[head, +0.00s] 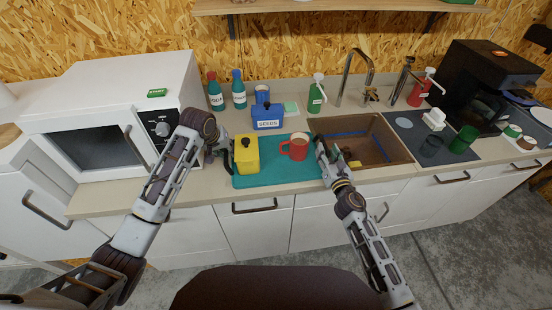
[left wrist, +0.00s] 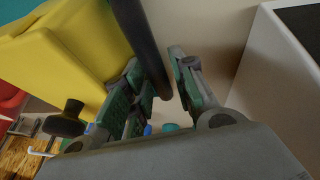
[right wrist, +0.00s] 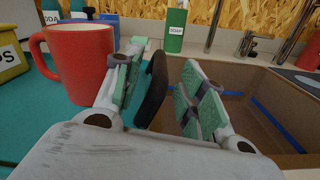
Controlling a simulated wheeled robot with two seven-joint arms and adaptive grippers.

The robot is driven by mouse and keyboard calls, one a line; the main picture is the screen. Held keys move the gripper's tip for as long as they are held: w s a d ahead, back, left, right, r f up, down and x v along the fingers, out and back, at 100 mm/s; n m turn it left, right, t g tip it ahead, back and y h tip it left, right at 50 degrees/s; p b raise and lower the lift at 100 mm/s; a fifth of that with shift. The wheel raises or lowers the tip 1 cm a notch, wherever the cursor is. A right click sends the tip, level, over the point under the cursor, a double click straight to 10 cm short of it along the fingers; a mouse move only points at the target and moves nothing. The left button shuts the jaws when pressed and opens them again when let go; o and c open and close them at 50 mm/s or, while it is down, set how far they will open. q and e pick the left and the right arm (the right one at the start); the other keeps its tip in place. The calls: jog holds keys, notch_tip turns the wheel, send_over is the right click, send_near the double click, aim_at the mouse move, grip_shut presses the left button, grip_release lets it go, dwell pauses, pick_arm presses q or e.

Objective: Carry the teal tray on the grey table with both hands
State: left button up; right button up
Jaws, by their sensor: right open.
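The teal tray (head: 275,173) lies on the counter, left of the sink. A yellow canister (head: 246,155) and a red mug (head: 297,146) stand on it. My left gripper (head: 225,148) is at the tray's left end. My right gripper (head: 325,158) is at the right end. In the right wrist view its open fingers (right wrist: 160,85) stand on either side of the dark right handle (right wrist: 154,90), with gaps.
A blue seeds tin (head: 266,115) stands just behind the tray. The sink (head: 375,150) opens right beside the right gripper. A white microwave (head: 120,125) stands close to the left gripper. Bottles (head: 239,92) and a green soap dispenser (head: 315,98) line the back.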

pick_arm(q)
jog(key=shift+w+f, duration=0.15)
jog(key=shift+f, duration=0.2)
pick_arm(e)
jog(key=shift+w+a, duration=0.1)
jog(key=shift+w, duration=0.25)
pick_arm(q)
grip_shut()
pick_arm(e)
jog(key=c, duration=0.7)
grip_shut()
pick_arm(q)
jog(key=shift+r, duration=0.1)
pick_arm(e)
jog(key=shift+r, duration=0.1)
